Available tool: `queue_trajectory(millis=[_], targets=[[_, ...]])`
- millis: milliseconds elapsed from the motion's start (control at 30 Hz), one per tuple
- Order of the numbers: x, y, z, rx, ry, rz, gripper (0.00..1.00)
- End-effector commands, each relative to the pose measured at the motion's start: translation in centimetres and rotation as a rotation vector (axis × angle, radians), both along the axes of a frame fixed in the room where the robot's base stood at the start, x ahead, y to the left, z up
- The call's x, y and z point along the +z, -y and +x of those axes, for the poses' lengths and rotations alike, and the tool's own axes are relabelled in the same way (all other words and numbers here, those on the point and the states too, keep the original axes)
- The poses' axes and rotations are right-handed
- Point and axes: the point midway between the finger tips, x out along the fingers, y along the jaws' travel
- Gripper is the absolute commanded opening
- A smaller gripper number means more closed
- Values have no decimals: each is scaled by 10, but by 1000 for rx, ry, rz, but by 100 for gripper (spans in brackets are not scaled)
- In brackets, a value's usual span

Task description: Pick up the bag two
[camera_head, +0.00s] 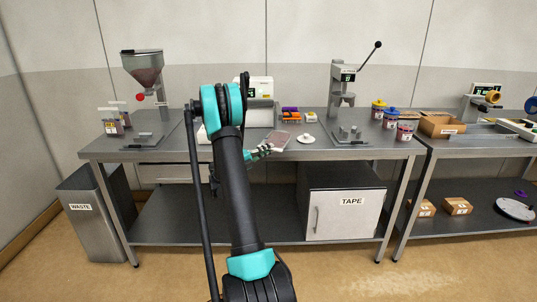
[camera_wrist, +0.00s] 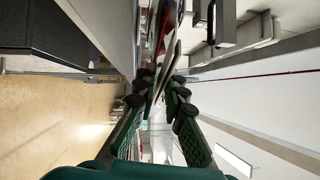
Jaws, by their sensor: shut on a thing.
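My gripper (camera_head: 265,151) is over the front part of the grey workbench, near its middle. It is shut on a flat, clear bag with pinkish contents (camera_head: 278,139), which sticks out beyond the fingertips. In the wrist view the fingers of my gripper (camera_wrist: 163,84) close on the thin edge of the bag (camera_wrist: 172,62), seen nearly edge-on. No number can be read on the bag, so I cannot tell from a label that it is bag two. Whether the bag touches the benchtop is unclear.
A white lidded piece (camera_head: 306,138) lies right of the bag. Orange and purple boxes (camera_head: 290,113) and a white scale (camera_head: 260,88) stand behind. A lever press (camera_head: 343,90) stands right, a hopper (camera_head: 142,70) left. A TAPE cabinet (camera_head: 345,212) is below.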

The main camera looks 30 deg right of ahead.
Motion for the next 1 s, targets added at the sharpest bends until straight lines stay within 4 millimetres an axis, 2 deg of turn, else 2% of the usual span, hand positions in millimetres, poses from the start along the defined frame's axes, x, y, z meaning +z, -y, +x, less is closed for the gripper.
queue_trajectory(millis=[67, 267, 500, 700, 833, 1000], targets=[[12, 0, 0, 0, 0, -1, 0], [10, -47, 1, 5, 0, 0, 0], [10, -113, 0, 6, 0, -1, 0], [10, -154, -1, 3, 1, 0, 0], [10, -170, -1, 1, 0, 0, 0], [10, -179, -2, 1, 0, 0, 0]])
